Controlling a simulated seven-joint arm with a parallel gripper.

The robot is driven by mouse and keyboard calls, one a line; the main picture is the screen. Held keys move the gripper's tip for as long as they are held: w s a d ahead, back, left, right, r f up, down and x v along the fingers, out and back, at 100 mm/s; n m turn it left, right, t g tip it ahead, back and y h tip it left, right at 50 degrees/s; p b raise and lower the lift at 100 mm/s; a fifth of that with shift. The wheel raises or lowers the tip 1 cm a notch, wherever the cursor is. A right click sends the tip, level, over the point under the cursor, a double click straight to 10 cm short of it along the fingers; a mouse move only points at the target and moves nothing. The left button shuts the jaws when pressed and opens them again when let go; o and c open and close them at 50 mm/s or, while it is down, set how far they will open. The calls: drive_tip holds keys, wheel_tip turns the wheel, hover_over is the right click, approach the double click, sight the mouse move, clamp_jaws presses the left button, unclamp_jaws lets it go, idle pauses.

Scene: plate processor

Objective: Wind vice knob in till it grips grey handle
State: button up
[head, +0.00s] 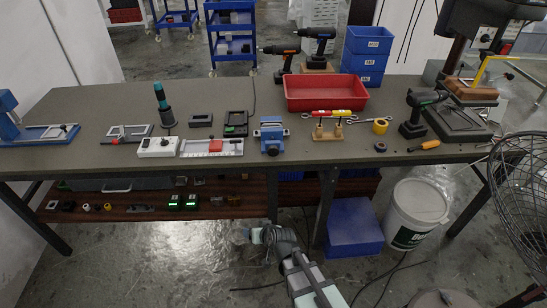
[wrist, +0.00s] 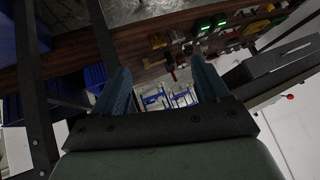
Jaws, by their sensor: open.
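The blue vice (head: 271,133) stands near the front edge of the workbench, about the middle of its length. Its knob appears to face the front edge, but it is too small to make out clearly. I cannot clearly make out a grey handle in the vice jaws. My gripper (head: 246,235) is low in front of the bench, below the bench top and well apart from the vice. In the wrist view my gripper (wrist: 160,85) has its two blue fingers spread with nothing between them. The vice is not visible in the wrist view.
A red bin (head: 325,93) stands behind. A lower shelf (head: 130,212) holds small parts under the bench.

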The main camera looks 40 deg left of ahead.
drive_tip(key=w+a+r+m+t+y, duration=0.1)
drive_tip(key=w+a+r+t+y, duration=0.25)
drive_tip(key=w+r, duration=0.25)
drive_tip(key=t, duration=0.7)
approach(273, 153)
drive_tip(key=shift+m+y, duration=0.3)
drive_tip(key=shift+y, duration=0.15)
drive_tip(key=x, duration=0.9)
drive_tip(key=shift+w+d+f, duration=0.1)
drive_tip(key=shift+w+f, duration=0.15)
drive_tip(key=shift+f, duration=0.1)
drive_tip(key=shift+c, duration=0.2)
drive_tip(key=c, duration=1)
drive_tip(key=shift+m, duration=2.2)
